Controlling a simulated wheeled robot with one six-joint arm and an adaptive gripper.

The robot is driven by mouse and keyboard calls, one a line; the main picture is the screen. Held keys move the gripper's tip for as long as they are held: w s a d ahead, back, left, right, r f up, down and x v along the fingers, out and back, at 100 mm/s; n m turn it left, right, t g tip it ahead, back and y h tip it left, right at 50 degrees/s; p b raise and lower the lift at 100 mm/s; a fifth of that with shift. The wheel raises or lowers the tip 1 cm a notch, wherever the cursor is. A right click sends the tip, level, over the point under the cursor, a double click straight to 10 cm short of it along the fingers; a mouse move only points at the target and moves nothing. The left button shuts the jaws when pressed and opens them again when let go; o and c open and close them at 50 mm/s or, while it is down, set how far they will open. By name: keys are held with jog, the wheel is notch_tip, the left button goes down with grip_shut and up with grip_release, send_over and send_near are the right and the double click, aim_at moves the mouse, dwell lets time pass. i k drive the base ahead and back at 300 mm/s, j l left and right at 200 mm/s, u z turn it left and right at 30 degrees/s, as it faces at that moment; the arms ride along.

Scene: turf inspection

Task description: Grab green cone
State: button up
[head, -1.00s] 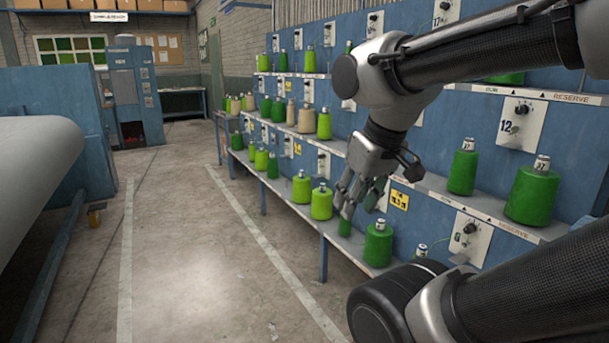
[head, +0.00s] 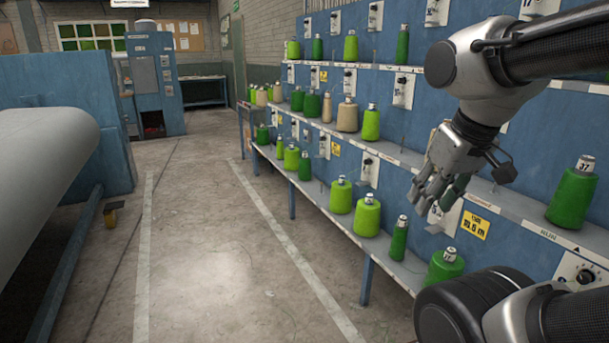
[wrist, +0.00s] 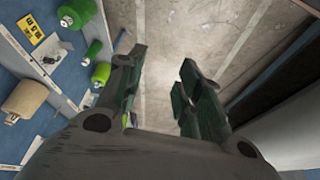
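Several green yarn cones stand on the blue rack's shelves in the head view. On the lower shelf are a slim dark green cone (head: 399,243), a wider green cone (head: 443,268) partly cut off by my arm, and light green cones (head: 367,218). A large green cone (head: 571,198) stands on the middle shelf at the right. My gripper (head: 432,197) is in front of the rack, above the lower shelf cones, pointing down. In the wrist view my gripper (wrist: 156,82) has its fingers apart with bare floor between them. Green cones (wrist: 101,73) lie left of the fingers there.
The blue rack (head: 410,190) runs along the right side. A beige cone (head: 347,117) stands on its middle shelf. A large grey roller (head: 40,160) and blue machine fill the left. The concrete floor (head: 210,260) between is clear.

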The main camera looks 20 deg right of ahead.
aim_at(569, 207)
jog(key=i+z, duration=0.2)
jog(key=z, duration=0.15)
jog(key=i+z, duration=0.2)
jog(key=z, duration=0.15)
jog(key=i+z, duration=0.15)
jog(key=z, duration=0.2)
jog(key=i+z, duration=0.2)
jog(key=z, duration=0.2)
jog(key=i+z, duration=0.2)
jog(key=z, duration=0.25)
jog(key=i+j+z, duration=0.1)
jog(key=z, duration=0.3)
jog(key=i, duration=0.1)
